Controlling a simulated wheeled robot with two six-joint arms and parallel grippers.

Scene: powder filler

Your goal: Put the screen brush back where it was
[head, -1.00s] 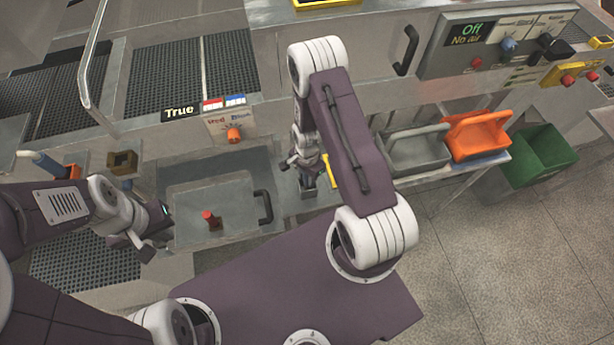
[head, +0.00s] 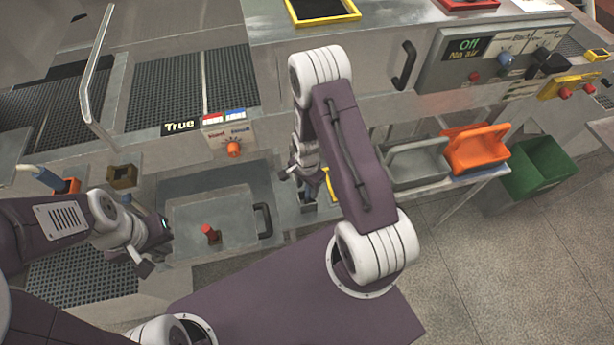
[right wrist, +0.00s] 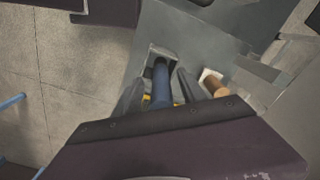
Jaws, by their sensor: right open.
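A blue-handled tool, seemingly the screen brush (right wrist: 161,82), stands in a square grey socket in the right wrist view. Its lower end is hidden inside the socket. My right gripper (right wrist: 158,90) is open, with one finger on each side of the blue handle; I cannot tell whether they touch it. In the head view my right gripper (head: 308,190) is over a small holder beside the sink-like basin, partly hidden by my arm. My left gripper (head: 150,255) hangs left of the basin, with nothing visible in it; its jaw opening is unclear.
A brown handle (right wrist: 214,85) stands beside the blue one. The basin lid (head: 220,225) carries a red knob and a black handle. Grey (head: 415,165) and orange (head: 475,150) bins and a green bin (head: 540,162) stand to the right. Open floor lies at lower right.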

